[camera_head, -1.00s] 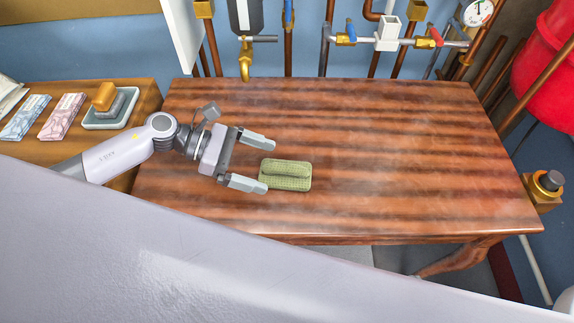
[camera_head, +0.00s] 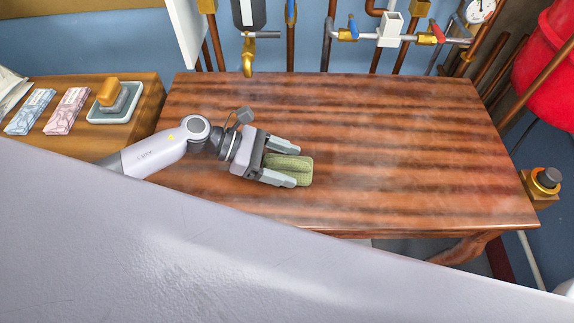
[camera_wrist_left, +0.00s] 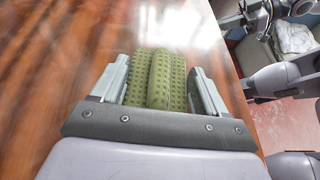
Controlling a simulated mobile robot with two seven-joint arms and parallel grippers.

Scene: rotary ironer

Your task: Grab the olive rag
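The olive rag (camera_head: 298,165) lies folded on the wooden table, left of its middle. My left gripper (camera_head: 291,165) is open, with one finger on each side of the rag. In the left wrist view the rag (camera_wrist_left: 158,80) shows between the two fingers (camera_wrist_left: 160,82), with its raised middle fold running away from the palm. Narrow gaps seem to show between the fingers and the raised fold; I cannot tell whether the fingers touch the rag. My right gripper is not in view.
The wooden table (camera_head: 420,150) is clear to the right of the rag. A side counter at the left holds an orange-topped block on a tray (camera_head: 112,103) and patterned packets (camera_head: 67,110). Pipes and valves (camera_head: 392,32) line the back wall. A large pale surface (camera_head: 150,240) fills the front.

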